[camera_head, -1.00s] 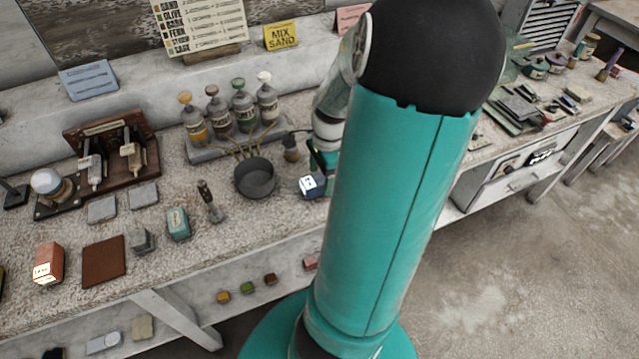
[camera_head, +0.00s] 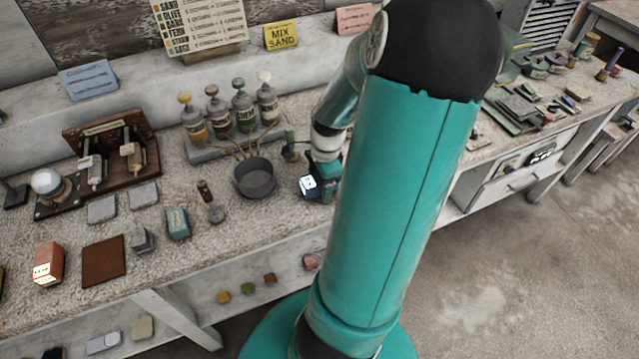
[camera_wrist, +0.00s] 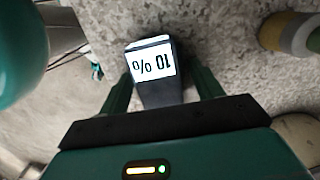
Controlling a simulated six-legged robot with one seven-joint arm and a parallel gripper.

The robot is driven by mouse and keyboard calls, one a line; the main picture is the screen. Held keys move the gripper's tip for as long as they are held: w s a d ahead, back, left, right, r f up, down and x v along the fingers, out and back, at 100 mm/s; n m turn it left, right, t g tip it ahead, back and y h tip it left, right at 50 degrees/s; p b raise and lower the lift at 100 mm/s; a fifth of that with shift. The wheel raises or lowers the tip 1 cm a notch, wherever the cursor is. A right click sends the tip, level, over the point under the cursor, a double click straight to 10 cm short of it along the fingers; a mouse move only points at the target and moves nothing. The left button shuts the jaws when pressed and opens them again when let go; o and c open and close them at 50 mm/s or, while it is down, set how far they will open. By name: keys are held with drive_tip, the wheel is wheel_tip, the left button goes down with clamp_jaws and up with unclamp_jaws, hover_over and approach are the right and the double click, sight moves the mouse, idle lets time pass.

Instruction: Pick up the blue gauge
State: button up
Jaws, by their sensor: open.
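The blue gauge (camera_head: 308,187) stands on the bench top, right of the dark pot, with its bright display facing the front. In the wrist view the gauge (camera_wrist: 151,62) shows a lit white display reading "10 %", upside down, on a dark body. My gripper (camera_wrist: 160,84) is open, with one green finger on each side of the gauge's body. A small gap shows beside the fingers, and I see no firm contact. In the head view my gripper (camera_head: 324,182) is just behind and right of the gauge, partly hidden by my arm.
A dark pot (camera_head: 255,179) stands left of the gauge, with a rack of several bottles (camera_head: 220,118) behind. The bench's front edge is close to the gauge.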

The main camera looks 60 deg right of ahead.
drive_tip(key=shift+c, duration=0.2)
drive_tip(key=c, duration=1.1)
drive_tip(key=shift+r, duration=0.15)
drive_tip(key=shift+r, duration=0.3)
wheel_tip(320, 180, up, 3)
drive_tip(key=shift+s+d+r, duration=0.1)
drive_tip(key=shift+r, duration=0.05)
drive_tip(key=s+d+r, duration=0.2)
drive_tip(key=s+r, duration=0.1)
drive_tip(key=s, duration=0.1)
drive_tip(key=s+d+r, duration=0.2)
drive_tip(key=s+r, duration=0.1)
drive_tip(key=s, duration=0.1)
drive_tip(key=s+d+r, duration=0.2)
drive_tip(key=s+r, duration=0.1)
drive_tip(key=s, duration=0.1)
drive_tip(key=shift+s+d+r, duration=0.1)
drive_tip(key=shift+d+r, duration=0.05)
drive_tip(key=shift+d, duration=0.05)
